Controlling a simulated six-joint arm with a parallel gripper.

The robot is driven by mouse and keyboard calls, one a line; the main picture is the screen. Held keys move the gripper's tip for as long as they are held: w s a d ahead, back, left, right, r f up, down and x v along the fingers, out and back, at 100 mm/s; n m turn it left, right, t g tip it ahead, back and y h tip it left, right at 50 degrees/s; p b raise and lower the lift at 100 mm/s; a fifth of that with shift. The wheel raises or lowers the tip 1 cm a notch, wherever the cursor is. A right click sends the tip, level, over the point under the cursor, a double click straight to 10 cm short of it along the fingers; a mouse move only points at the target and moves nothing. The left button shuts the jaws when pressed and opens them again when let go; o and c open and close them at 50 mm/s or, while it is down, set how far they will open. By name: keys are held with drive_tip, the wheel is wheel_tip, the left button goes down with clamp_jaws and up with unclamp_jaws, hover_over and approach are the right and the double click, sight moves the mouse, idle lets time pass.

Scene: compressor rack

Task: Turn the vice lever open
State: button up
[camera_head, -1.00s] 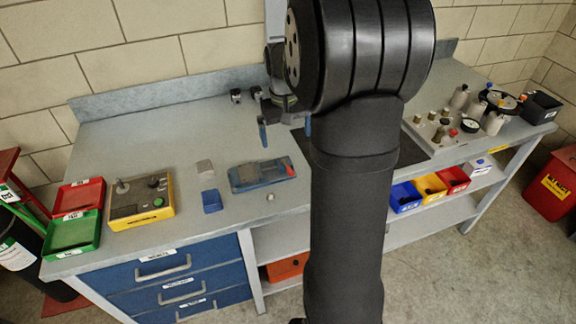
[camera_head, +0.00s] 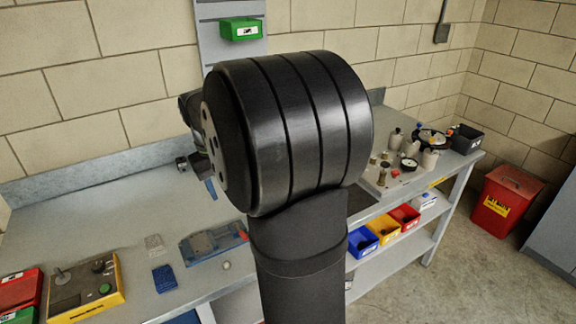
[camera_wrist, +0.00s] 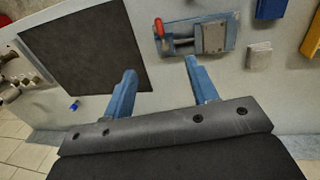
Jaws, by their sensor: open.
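The blue vice (camera_head: 213,244) lies on the grey bench. Its red lever (camera_head: 243,236) is at the right end. In the wrist view the vice (camera_wrist: 213,36) is at the top, with the red lever (camera_wrist: 159,27) at its left end, beside a metal screw. My gripper (camera_wrist: 158,65) shows two blue fingers, wide apart with nothing between them. The vice appears beyond the right-hand fingertip, and no finger visibly touches the lever. In the head view my arm hides most of the gripper; one blue finger (camera_head: 210,188) shows above the bench.
A yellow control box (camera_head: 85,290), a blue block (camera_head: 164,278) and a grey block (camera_head: 154,243) stand left of the vice. A dark mat (camera_wrist: 85,48) lies beside it. Bottles and gauges (camera_head: 410,152) stand at the bench's right end.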

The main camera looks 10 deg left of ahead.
drive_tip(key=shift+s+f, duration=0.2)
drive_tip(key=shift+s, duration=0.35)
drive_tip(key=shift+c, duration=1.3)
drive_tip(key=f, duration=0.5)
drive_tip(key=w+d+f, duration=0.1)
drive_tip(key=f, duration=0.5)
drive_tip(key=w+d+f, duration=0.1)
drive_tip(key=f, duration=0.5)
drive_tip(key=shift+w, duration=0.25)
clamp_jaws()
